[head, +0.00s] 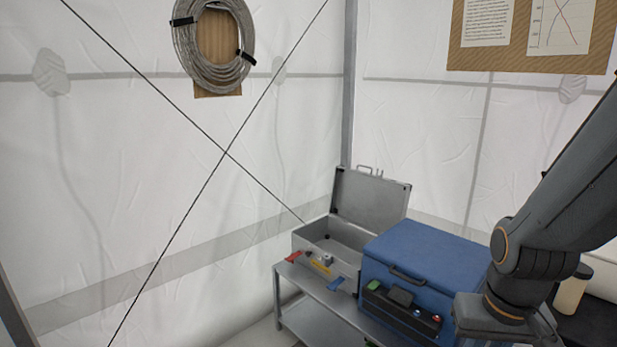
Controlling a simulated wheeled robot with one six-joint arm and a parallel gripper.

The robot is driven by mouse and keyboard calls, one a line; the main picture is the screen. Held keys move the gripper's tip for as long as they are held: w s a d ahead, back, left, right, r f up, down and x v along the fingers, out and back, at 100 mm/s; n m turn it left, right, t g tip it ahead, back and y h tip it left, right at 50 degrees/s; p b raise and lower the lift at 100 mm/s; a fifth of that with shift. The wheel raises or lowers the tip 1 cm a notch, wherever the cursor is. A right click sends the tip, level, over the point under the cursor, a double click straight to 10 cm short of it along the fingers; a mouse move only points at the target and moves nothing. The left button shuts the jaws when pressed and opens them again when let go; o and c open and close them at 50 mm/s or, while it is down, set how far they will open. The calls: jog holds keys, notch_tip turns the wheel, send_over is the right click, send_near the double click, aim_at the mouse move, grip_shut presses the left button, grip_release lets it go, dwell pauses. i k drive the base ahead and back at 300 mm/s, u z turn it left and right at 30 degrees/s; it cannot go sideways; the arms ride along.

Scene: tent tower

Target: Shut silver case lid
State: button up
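The silver case (334,241) stands on a low grey bench near the middle of the head view. Its lid (370,199) is open and stands up at the back, tilted slightly. A handle shows at the lid's top edge. The inside of the case looks empty where I can see it. Red and blue latches and a yellow label are on its front. My arm comes in from the right and ends at the lower right, in front of the blue box and apart from the case. The fingers of my gripper are not visible.
A blue box (425,258) with a dark handle stands right of the case, close beside it. The grey bench (312,314) carries both. A cream bottle (571,290) is at the right. A wire coil (215,45) hangs on the tent wall, with thin crossed cords nearby.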

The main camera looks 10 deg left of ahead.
aim_at(375, 203)
jog(key=z, duration=0.05)
jog(key=k, duration=0.35)
jog(key=u, duration=1.55)
jog(key=i, duration=2.2)
jog(key=z, duration=1.25)
jog(key=i, duration=0.7)
jog(key=z, duration=0.8)
